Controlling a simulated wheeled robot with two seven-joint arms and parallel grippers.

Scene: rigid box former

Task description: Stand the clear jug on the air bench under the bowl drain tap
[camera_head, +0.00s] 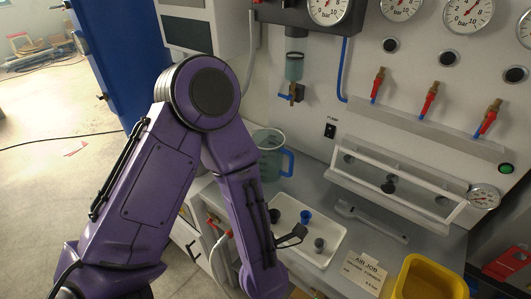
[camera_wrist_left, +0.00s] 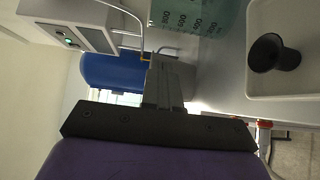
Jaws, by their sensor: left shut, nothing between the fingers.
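The clear jug (camera_head: 271,142) has a teal tint and a blue handle. It stands on the grey air bench (camera_head: 322,193), and my left forearm hides its lower left part. Its dark printed scale shows at the top of the left wrist view (camera_wrist_left: 213,16). The bowl drain tap (camera_head: 291,96) hangs on the panel under a small clear bowl (camera_head: 294,66), above and slightly right of the jug in the picture. I cannot tell whether the jug is exactly beneath it. My left gripper (camera_head: 300,232) is shut and empty, apart from the jug; its closed fingers show in the wrist view (camera_wrist_left: 166,78).
A white tray (camera_head: 334,232) holds a blue cup (camera_head: 306,216) and dark cups (camera_head: 319,244) close to my left gripper.

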